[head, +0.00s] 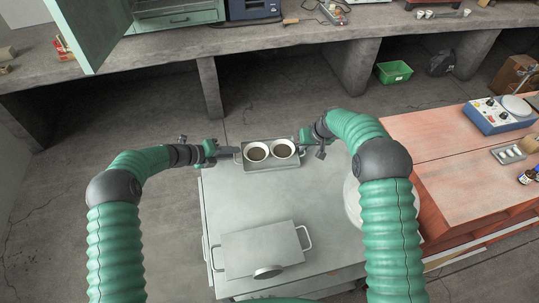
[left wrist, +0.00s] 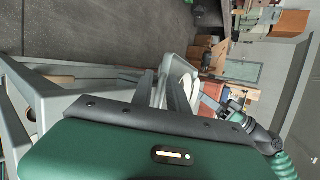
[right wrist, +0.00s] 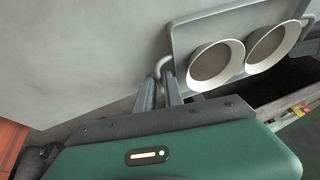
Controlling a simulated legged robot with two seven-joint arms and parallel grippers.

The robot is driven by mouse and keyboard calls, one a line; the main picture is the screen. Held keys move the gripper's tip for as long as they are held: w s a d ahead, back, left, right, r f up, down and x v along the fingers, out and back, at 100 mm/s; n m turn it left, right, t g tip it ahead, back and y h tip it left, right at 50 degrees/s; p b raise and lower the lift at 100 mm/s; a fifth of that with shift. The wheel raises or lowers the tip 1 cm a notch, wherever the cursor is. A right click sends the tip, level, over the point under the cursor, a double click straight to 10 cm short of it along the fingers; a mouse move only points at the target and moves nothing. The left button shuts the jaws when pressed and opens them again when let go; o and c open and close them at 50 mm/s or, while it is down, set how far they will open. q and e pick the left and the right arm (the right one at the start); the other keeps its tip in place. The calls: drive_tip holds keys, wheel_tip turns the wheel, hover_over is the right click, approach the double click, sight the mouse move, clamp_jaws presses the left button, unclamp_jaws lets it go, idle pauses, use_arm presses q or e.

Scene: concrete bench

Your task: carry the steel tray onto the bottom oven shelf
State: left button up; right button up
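The steel tray (head: 270,167) carries two white bowls (head: 257,151) with dark brown contents. In the head view it is at the far edge of the grey cart top and looks level; any gap beneath is hard to judge. My left gripper (head: 231,151) is at its left end and appears shut on that handle, partly hidden by the fingers (left wrist: 163,88). My right gripper (head: 305,145) is at its right end. In the right wrist view its fingers (right wrist: 160,92) close around the tray's handle (right wrist: 163,66). The green oven (head: 175,14) stands on the concrete bench; its shelves are mostly out of frame.
The oven's door (head: 90,30) stands open at the left. The concrete bench (head: 270,38) has thick legs beneath. A flat grey plate with handles (head: 262,245) lies on the cart (head: 222,205). A reddish wooden table (head: 440,150) is at the right. Floor between cart and bench is clear.

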use_arm(q)
drive_tip(key=shift+d, duration=0.1)
clamp_jaws()
drive_tip(key=shift+f, duration=0.1)
idle(1.5)
